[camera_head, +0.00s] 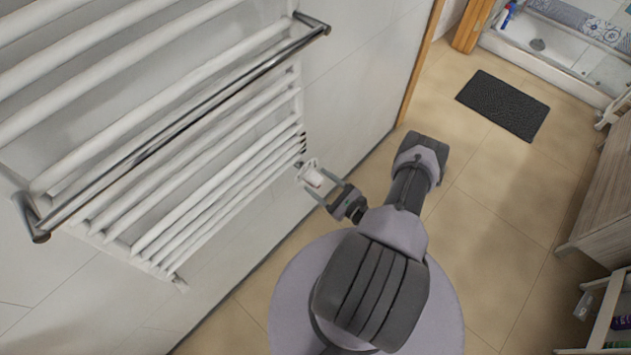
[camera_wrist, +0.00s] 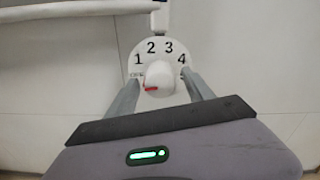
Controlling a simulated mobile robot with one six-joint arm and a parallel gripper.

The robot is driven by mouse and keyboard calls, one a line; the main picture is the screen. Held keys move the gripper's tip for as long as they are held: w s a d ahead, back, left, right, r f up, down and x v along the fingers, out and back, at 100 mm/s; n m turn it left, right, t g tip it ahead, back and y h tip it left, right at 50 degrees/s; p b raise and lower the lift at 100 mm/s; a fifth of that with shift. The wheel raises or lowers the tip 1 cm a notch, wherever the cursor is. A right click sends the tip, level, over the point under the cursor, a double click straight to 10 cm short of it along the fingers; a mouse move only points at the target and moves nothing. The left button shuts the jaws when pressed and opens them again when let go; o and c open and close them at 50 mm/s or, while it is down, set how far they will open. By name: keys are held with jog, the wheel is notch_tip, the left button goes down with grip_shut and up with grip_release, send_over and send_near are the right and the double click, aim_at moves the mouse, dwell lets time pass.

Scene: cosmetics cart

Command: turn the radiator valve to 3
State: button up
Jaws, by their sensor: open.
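The radiator valve (camera_head: 311,177) is a white knob at the lower right corner of the white towel radiator (camera_head: 165,205). In the wrist view the valve knob (camera_wrist: 159,76) sits in front of a white dial (camera_wrist: 160,53) marked 1, 2, 3, 4, with a partly hidden mark at the lower left below 1. A red pointer on the knob points left, toward that lower-left mark. My gripper (camera_head: 332,194) is open at the valve. Its two fingers (camera_wrist: 159,86) stand on either side of the knob, with gaps visible between the fingers and the knob.
A chrome towel bar (camera_head: 180,125) juts out from the radiator. A dark mat (camera_head: 503,104) lies on the tiled floor near a shower tray (camera_head: 545,50). A wooden cabinet (camera_head: 610,195) and a white cart (camera_head: 605,310) stand at the right. The floor between is clear.

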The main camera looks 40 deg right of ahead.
jog(key=shift+w, duration=0.95)
grip_shut()
